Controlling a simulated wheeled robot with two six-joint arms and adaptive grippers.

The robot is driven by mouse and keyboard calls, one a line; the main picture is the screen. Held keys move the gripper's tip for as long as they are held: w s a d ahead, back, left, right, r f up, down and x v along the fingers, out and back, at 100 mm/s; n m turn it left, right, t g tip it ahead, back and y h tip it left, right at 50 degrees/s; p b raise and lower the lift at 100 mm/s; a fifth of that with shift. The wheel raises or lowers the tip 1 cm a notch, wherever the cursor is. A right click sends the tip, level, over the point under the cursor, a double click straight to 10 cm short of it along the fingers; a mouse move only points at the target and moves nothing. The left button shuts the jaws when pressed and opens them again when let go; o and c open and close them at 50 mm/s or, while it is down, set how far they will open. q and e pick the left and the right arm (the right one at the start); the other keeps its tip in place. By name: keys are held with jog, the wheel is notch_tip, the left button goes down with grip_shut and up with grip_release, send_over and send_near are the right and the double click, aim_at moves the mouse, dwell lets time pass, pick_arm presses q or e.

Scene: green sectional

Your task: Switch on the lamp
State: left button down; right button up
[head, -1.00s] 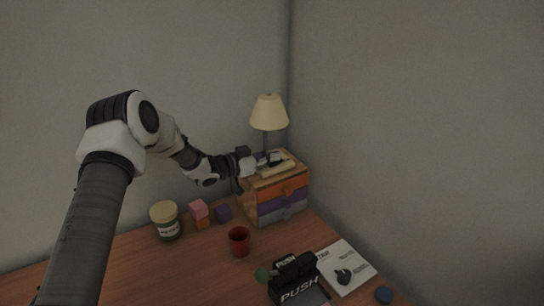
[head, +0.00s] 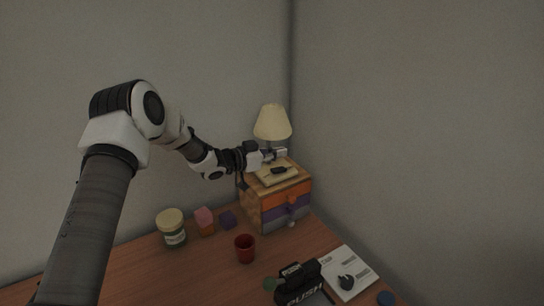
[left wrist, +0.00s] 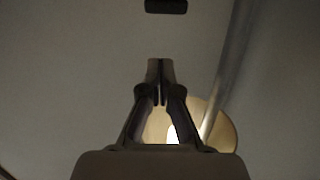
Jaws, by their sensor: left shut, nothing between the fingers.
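The lamp has a cream shade (head: 272,121) and stands on the small drawer unit at the back, near the wall corner. In the left wrist view its shade (left wrist: 222,132) shows behind the fingers, with a bright white spot inside and a pale pole (left wrist: 231,70) running up to the right. I cannot tell whether the lamp is lit. My left gripper (head: 281,153) is just below the shade, in front of the pole; its fingers (left wrist: 160,66) are together and empty. I cannot make out contact with the lamp or a switch. My right gripper is not in view.
The wooden drawer unit (head: 277,209) carries a book (head: 262,177) and a dark item (head: 281,170). Walls close the back and right.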

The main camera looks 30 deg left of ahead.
pick_arm(q)
jog(key=r+v, duration=0.1)
jog(key=v, duration=0.8)
jog(key=shift+r, duration=0.35)
jog(key=shift+s+a, duration=0.1)
